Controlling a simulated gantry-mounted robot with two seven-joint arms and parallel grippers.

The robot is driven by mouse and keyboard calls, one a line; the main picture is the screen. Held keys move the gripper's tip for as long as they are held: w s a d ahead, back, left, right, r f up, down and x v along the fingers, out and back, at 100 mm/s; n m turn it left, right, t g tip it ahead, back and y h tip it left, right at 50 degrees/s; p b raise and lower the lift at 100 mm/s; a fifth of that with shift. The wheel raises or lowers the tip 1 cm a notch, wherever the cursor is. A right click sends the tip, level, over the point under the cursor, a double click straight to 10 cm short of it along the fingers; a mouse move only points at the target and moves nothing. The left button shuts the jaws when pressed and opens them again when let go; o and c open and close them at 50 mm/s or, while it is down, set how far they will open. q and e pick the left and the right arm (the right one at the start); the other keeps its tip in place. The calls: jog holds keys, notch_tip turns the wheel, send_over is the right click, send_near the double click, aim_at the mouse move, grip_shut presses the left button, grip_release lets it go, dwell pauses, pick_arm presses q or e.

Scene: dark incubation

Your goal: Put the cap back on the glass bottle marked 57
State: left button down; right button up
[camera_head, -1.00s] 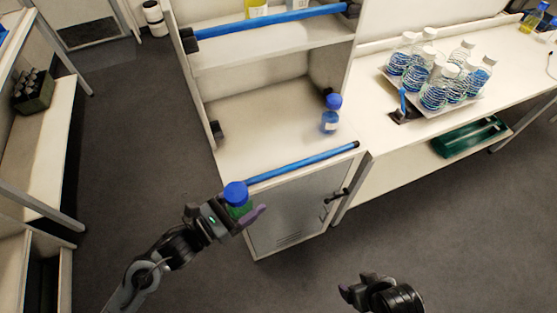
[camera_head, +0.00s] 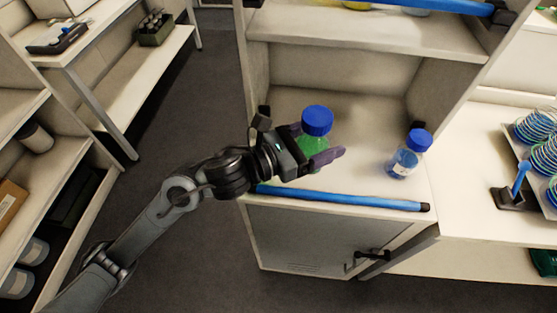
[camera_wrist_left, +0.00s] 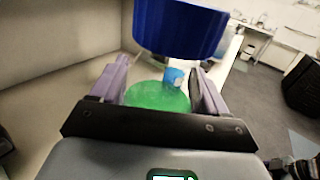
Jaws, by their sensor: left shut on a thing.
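My left gripper (camera_head: 318,158) is shut around a bottle with green contents (camera_head: 312,143) and a blue cap (camera_head: 317,120). It holds the bottle upright at the open shelf bay. In the left wrist view the blue cap (camera_wrist_left: 180,27) is large above the green body (camera_wrist_left: 158,97), between the purple fingers. A second bottle, clear with blue contents (camera_head: 404,163) and a blue cap (camera_head: 420,140), stands on the shelf to the right, apart from my gripper. I cannot read a number on either bottle. My right gripper is not seen.
The shelf bay floor (camera_head: 350,110) is mostly clear, with a blue rail (camera_head: 345,199) along its front edge. A cabinet door (camera_head: 310,240) is below.

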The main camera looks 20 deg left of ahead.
pick_arm(q)
jog(key=shift+r, duration=0.15)
jog(key=shift+w+a, duration=0.15)
jog(key=w+a+f+p, duration=0.3)
jog(key=w+a+f, duration=0.2)
jog(key=a+f, duration=0.2)
jog(key=a, duration=0.2)
jog(key=shift+w+a+p, duration=0.3)
jog(key=shift+w, duration=0.1)
jog(key=shift+f, duration=0.1)
